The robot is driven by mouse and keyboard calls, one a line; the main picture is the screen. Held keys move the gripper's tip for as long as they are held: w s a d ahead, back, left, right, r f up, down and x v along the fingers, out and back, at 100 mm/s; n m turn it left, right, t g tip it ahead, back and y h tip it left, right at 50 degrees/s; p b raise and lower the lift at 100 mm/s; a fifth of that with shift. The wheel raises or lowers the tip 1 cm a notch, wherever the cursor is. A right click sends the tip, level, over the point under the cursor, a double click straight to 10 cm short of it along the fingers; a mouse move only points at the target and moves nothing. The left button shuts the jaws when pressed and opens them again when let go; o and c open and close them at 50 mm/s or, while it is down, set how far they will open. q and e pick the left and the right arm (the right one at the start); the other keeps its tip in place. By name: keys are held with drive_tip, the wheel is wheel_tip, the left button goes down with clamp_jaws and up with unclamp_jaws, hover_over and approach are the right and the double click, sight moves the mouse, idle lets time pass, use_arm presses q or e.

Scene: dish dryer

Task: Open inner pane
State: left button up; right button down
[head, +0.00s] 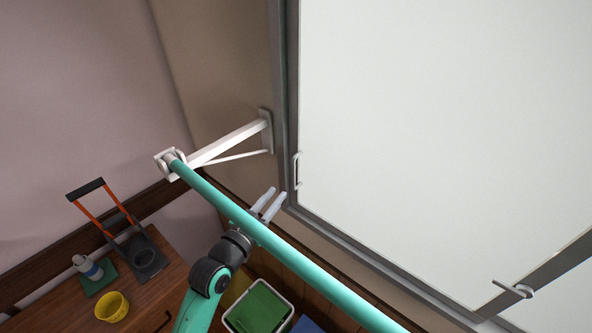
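The large pale pane (440,120) in a grey frame fills the right of the head view and looks closed. A small white handle (297,172) is at its left edge, near the lower corner. The teal pole crosses in front of part of the gripper. My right gripper is not in view.
A wooden table (155,299) at lower left holds a yellow cup (112,306) and a bottle (88,267). A green bin (258,309) is below.

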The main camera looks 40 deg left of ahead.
sight(293, 174)
use_arm(q)
drive_tip(key=x, duration=1)
drive_tip(key=shift+w+r, duration=0.1)
drive_tip(key=shift+w, duration=0.05)
clamp_jaws()
idle(0.9)
